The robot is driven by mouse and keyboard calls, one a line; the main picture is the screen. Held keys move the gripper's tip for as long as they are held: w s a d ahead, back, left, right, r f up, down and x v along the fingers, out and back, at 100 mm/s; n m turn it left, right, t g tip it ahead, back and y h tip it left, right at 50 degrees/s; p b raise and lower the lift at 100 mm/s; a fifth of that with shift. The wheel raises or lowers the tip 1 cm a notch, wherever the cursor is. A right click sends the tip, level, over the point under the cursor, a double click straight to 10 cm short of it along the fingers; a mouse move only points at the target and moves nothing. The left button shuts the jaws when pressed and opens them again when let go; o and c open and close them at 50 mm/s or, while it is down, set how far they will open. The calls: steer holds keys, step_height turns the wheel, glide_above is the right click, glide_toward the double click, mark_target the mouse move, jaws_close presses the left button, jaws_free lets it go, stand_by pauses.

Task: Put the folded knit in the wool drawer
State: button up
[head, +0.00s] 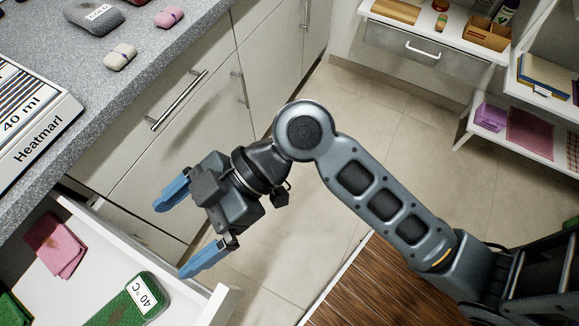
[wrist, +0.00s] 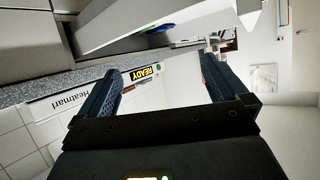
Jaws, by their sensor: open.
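An open white drawer (head: 108,238) is at the lower left of the head view. A pink folded cloth (head: 56,247) and a green textured piece (head: 118,305) with a white "40°C" label lie in it. More green material (head: 12,308) shows at the left edge. I cannot tell which of these, if any, is the folded knit, or whether this is the wool drawer. My gripper (head: 172,238) is open with nothing between its blue fingers, right of and above the drawer. The wrist view also shows the open fingers (wrist: 161,68), empty.
A machine marked "Heatmarl" (head: 35,125) stands on the grey speckled counter (head: 160,60). A grey labelled piece (head: 95,16) and two small bundles (head: 120,57) lie behind it. Closed cabinet fronts (head: 190,110) run below. Shelves (head: 520,125) stand at the right; tiled floor (head: 385,125) lies between.

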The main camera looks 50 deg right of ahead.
steer(key=s+d+f+m+t+h, duration=0.4)
steer(key=s+d+m, duration=0.15)
steer(key=d, duration=0.25)
steer(key=s+d+f+m+t+h, duration=0.3)
steer(key=s+d+m+h, duration=0.15)
steer(key=d+m, duration=0.2)
steer(key=s+d+r+m+t+h, duration=0.2)
steer(key=s+d+r+t+h, duration=0.2)
steer(key=s+r, duration=0.5)
steer(key=shift+s+d+r, duration=0.3)
steer(key=shift+s+d, duration=0.3)
steer(key=shift+d, duration=0.15)
